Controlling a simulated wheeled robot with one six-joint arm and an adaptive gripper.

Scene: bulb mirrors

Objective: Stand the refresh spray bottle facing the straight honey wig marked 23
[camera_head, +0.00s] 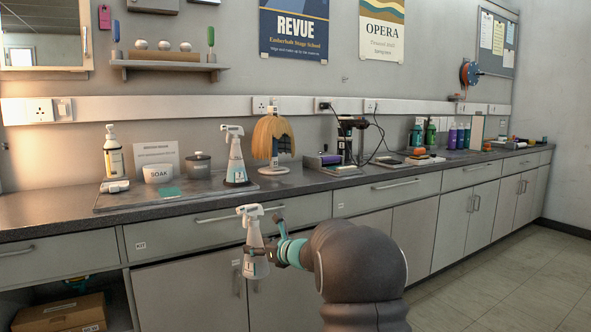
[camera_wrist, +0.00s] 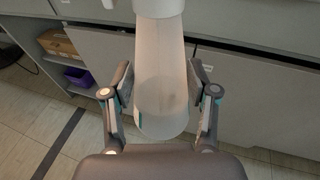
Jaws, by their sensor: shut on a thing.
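My gripper (camera_head: 268,251) is shut on a white spray bottle (camera_head: 252,232), held upright in the air in front of the counter's drawers. Its nozzle points left in the head view, and its label is too small to read. In the wrist view the bottle's pale body (camera_wrist: 160,75) stands between the two fingers (camera_wrist: 160,90). A straight honey-coloured wig (camera_head: 268,135) sits on a stand on the counter, behind the held bottle and a little right. A small tag shows beneath it; I cannot read its number surely.
A similar spray bottle (camera_head: 236,158) stands left of the wig on a dark mat (camera_head: 130,201), near a SOAK bowl (camera_head: 158,173), a grey jar (camera_head: 199,165) and a pump bottle (camera_head: 113,152). A device (camera_head: 348,140) stands right of the wig. The front counter strip is clear.

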